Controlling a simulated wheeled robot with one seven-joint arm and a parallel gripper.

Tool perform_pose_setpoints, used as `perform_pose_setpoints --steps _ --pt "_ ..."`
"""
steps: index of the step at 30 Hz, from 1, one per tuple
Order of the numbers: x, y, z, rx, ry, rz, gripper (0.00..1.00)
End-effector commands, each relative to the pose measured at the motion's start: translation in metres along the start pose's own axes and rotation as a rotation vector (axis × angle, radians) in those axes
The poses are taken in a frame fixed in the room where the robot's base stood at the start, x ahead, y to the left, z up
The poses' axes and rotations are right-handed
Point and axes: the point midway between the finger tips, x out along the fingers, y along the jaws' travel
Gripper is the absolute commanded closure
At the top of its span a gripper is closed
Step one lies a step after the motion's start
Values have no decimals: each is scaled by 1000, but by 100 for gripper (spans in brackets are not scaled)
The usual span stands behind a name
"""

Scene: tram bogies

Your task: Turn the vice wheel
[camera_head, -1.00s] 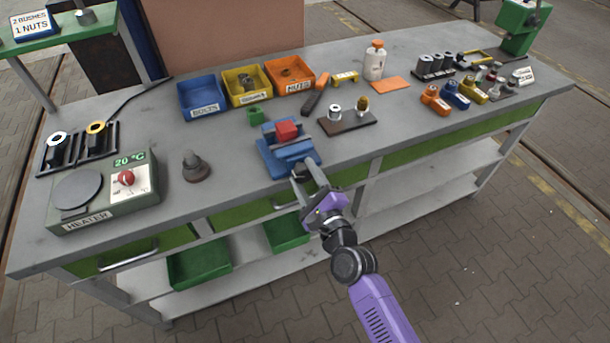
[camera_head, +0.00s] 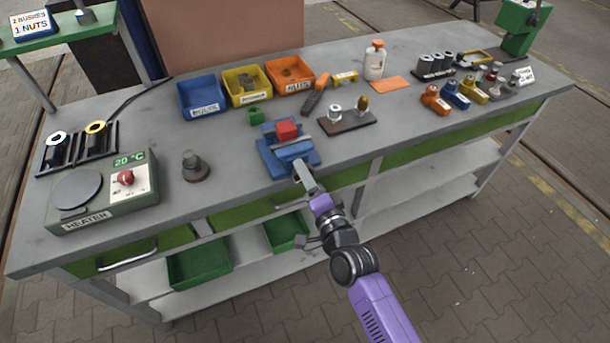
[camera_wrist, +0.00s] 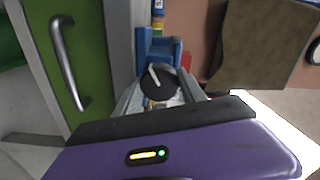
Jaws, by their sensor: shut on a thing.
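The blue vice (camera_head: 272,160) stands at the front edge of the bench, with a red block (camera_head: 287,130) held between its jaws. My gripper (camera_head: 301,170) reaches up to the vice's front from the lower right and appears edge-on. In the wrist view the vice wheel (camera_wrist: 157,84) is a dark round disc with a pale stripe. My gripper (camera_wrist: 160,97) has its grey fingers on both sides of the wheel and is shut on it. The blue vice body (camera_wrist: 163,48) shows behind the wheel. In the head view my gripper hides the wheel.
A dark board (camera_head: 347,124) with two small parts lies right of the vice. A dark stepped part (camera_head: 195,168) stands to the left, beyond it the heater (camera_head: 105,190). Blue, yellow and orange bins (camera_head: 201,98) stand behind. A green drawer front with a handle (camera_wrist: 67,62) is close by.

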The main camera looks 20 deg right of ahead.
Motion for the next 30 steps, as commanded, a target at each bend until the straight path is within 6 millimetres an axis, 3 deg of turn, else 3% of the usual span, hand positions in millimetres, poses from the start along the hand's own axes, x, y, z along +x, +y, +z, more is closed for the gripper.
perform_pose_setpoints --steps 30 --pt "-1 3 2 -965 -5 1 93"
